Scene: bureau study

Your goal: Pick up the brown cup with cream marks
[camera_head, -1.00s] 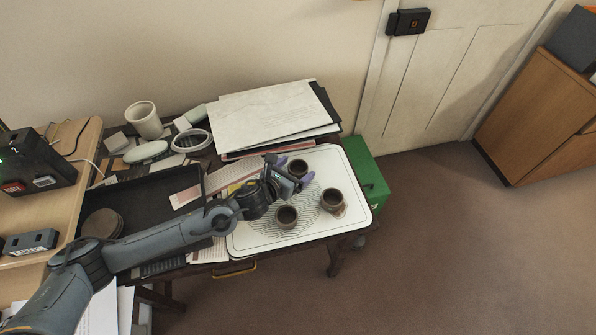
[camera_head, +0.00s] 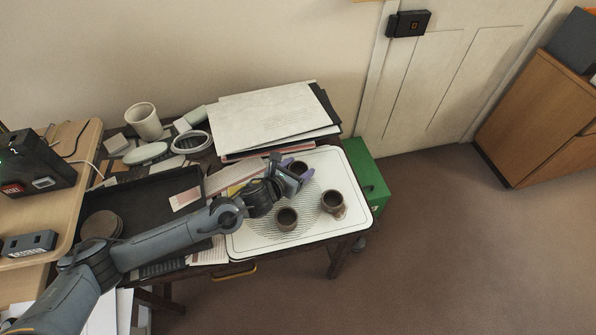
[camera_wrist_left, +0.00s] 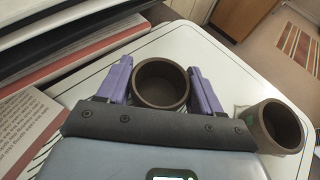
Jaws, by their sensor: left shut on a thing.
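Three dark brown cups stand on a white tray (camera_head: 250,243). The back cup (camera_head: 299,166) is between the purple fingers of my left gripper (camera_head: 293,171), which is shut on it. In the left wrist view this cup (camera_wrist_left: 161,84) is upright between the two fingers, its dark inside facing up. A second cup (camera_head: 287,218) stands in front, and a third cup (camera_head: 332,202) stands to the right with a paler lower side. One of these also shows at the right of the left wrist view (camera_wrist_left: 278,127). Cream marks on the held cup cannot be made out. My right gripper is not in view.
Stacked papers and folders (camera_head: 265,115) lie behind the tray. A black tray (camera_head: 150,195) is to the left, with a white cup (camera_head: 144,119) and small items behind it. A green box (camera_head: 367,175) stands beside the desk. Open floor lies to the right.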

